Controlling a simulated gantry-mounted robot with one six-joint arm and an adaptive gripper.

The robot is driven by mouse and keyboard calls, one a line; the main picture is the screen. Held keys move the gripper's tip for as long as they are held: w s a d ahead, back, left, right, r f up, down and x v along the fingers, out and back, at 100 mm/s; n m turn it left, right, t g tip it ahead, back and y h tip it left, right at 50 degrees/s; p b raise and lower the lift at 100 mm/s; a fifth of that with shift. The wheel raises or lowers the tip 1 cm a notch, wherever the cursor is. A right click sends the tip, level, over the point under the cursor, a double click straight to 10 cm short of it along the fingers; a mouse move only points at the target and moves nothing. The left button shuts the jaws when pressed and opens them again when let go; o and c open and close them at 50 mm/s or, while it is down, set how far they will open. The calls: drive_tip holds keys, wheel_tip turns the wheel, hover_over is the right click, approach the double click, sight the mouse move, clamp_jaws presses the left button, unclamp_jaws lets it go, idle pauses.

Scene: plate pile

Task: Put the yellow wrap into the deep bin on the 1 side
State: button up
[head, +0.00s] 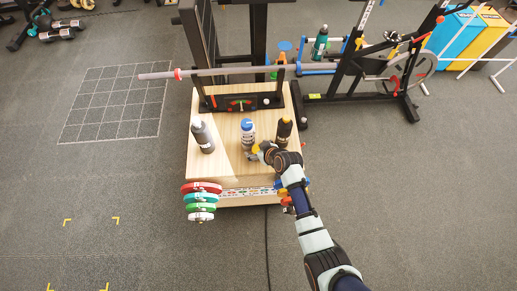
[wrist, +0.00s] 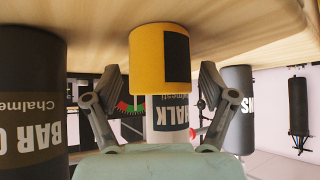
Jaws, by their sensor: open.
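The yellow wrap (wrist: 147,62) is a short upright roll with a black patch, seen upside down in the wrist view. It stands on the wooden table top between my gripper's open fingers (wrist: 160,78), with a gap on each side. In the head view the yellow wrap (head: 255,148) is a small spot at the tip of my gripper (head: 259,153), partly hidden by it. A blue bin (head: 450,32) and a yellow bin (head: 487,42) stand at the far upper right. I cannot tell which is the deep bin, nor read a 1 on either.
On the wooden table (head: 228,165), a grey bottle (head: 203,138), a blue-and-white chalk bottle (head: 248,133) and a dark bottle (head: 284,130) stand close to my gripper. A barbell (head: 220,71) crosses behind. Coloured plates (head: 201,198) hang at the front left. A rack (head: 385,65) stands before the bins.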

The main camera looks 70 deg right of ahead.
sight(256, 146)
drive_tip(key=shift+w+d+f, duration=0.15)
drive_tip(key=shift+w+f, duration=0.15)
drive_tip(key=shift+f, duration=0.1)
drive_tip(key=c, duration=1.4)
drive_tip(key=shift+o, duration=0.2)
wheel_tip(256, 146, up, 20)
drive_tip(key=p, duration=0.1)
